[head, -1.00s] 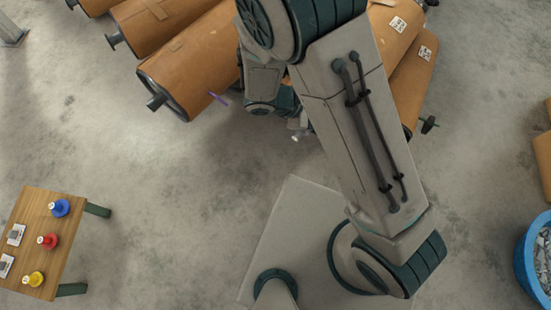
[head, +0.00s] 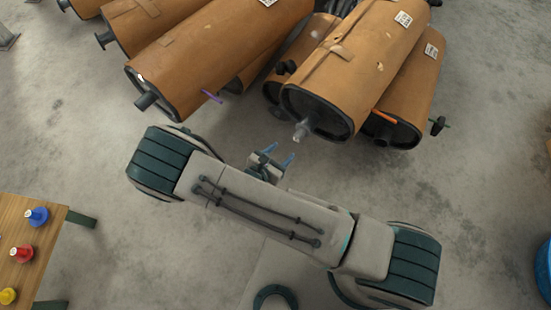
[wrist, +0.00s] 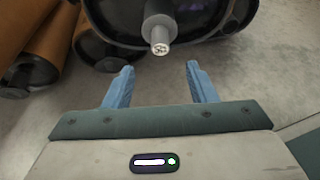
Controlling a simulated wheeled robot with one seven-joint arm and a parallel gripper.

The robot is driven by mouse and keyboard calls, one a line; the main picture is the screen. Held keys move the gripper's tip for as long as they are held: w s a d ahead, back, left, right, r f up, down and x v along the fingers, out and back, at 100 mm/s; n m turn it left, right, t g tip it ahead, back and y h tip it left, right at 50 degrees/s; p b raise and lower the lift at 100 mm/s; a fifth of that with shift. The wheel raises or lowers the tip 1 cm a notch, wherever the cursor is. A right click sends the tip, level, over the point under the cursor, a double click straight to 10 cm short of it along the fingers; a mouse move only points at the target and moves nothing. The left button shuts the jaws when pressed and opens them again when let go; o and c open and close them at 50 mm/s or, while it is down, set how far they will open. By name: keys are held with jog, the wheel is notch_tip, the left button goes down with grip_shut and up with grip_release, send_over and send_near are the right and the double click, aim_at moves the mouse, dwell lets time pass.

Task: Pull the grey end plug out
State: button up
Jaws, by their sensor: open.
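The grey end plug (head: 299,133) sits in the pipe stub at the near end of a brown-wrapped muffler (head: 345,70), the upper one of the stacked group. In the wrist view the plug (wrist: 160,47) shows its pale round face, pointing toward me, just beyond and between the fingertips. My gripper (head: 276,157) has blue fingers. It is open and empty, a short way in front of the plug and not touching it. In the wrist view my gripper (wrist: 159,80) has its two fingers well apart, with clear floor between them.
Other brown mufflers (head: 210,60) lie to the left, one with a purple strip (head: 212,97). A muffler with an orange strip (head: 384,116) lies at the right. A wooden table (head: 45,210) with blue, red and yellow knobbed pieces stands at the lower left. Floor between is free.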

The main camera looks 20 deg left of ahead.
aim_at(296, 139)
jog(key=b+x, duration=0.2)
jog(key=x, duration=0.8)
jog(key=shift+w+d+f+b, duration=0.1)
jog(key=shift+w+b, duration=0.1)
jog(key=shift+b, duration=0.1)
jog(key=c, duration=1.1)
jog(key=shift+o, duration=0.2)
jog(key=s+a+p, duration=0.1)
jog(key=s, duration=0.6)
jog(key=shift+a, duration=0.4)
jog(key=shift+w, duration=0.1)
